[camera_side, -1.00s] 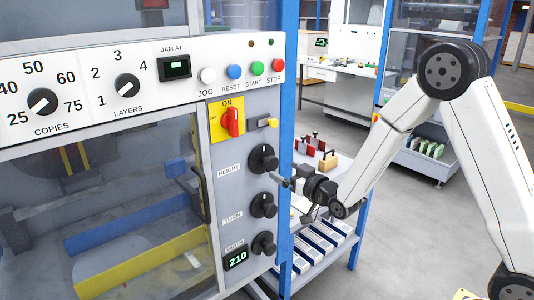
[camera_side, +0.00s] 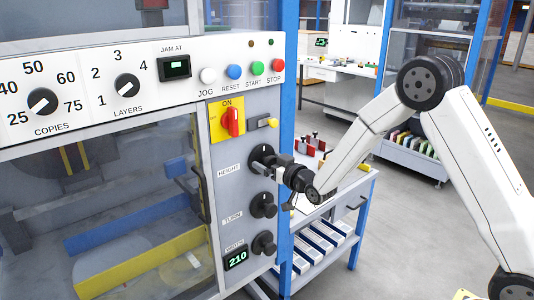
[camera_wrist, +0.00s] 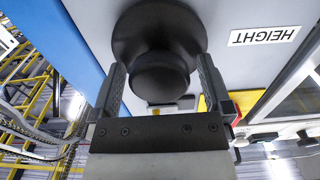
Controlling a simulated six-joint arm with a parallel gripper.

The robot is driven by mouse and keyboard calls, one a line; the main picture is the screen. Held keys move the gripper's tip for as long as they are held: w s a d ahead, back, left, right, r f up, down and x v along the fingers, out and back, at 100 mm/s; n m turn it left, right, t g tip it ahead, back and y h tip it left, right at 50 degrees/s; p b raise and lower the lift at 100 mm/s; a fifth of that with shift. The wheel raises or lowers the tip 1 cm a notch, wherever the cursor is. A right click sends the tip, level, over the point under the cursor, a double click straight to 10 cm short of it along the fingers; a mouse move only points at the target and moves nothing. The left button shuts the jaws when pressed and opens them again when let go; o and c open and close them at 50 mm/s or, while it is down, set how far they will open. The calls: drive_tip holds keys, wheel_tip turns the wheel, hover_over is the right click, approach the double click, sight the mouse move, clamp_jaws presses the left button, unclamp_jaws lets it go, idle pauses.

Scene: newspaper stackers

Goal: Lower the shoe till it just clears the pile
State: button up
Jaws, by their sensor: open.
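The black HEIGHT knob (camera_side: 261,154) is on the grey control panel, above the TURN knob (camera_side: 262,205) and the WIDTH knob (camera_side: 264,244). My gripper (camera_side: 275,162) is at the HEIGHT knob. In the wrist view the HEIGHT knob (camera_wrist: 160,78) lies between the two open fingers of my gripper (camera_wrist: 161,70), one on each side. I cannot tell whether either finger touches it. Behind the machine's window, a dark part with yellow stripes (camera_side: 75,158) hangs above a blue bar and a yellow bar. I cannot tell for sure whether it is the shoe. I cannot make out a pile.
The red ON switch (camera_side: 231,122) and a small yellow-tipped part (camera_side: 268,123) are just above the HEIGHT knob. A blue post (camera_side: 286,90) and a shelf cart (camera_side: 345,205) stand just right of the panel.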

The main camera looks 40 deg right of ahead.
drive_tip(key=c, duration=1.2)
drive_tip(key=shift+m, duration=0.4)
drive_tip(key=m, duration=0.3)
drive_tip(key=shift+d, duration=0.1)
drive_tip(key=shift+d+f+m, duration=0.1)
drive_tip(key=shift+m, duration=2.4)
drive_tip(key=o, duration=1.2)
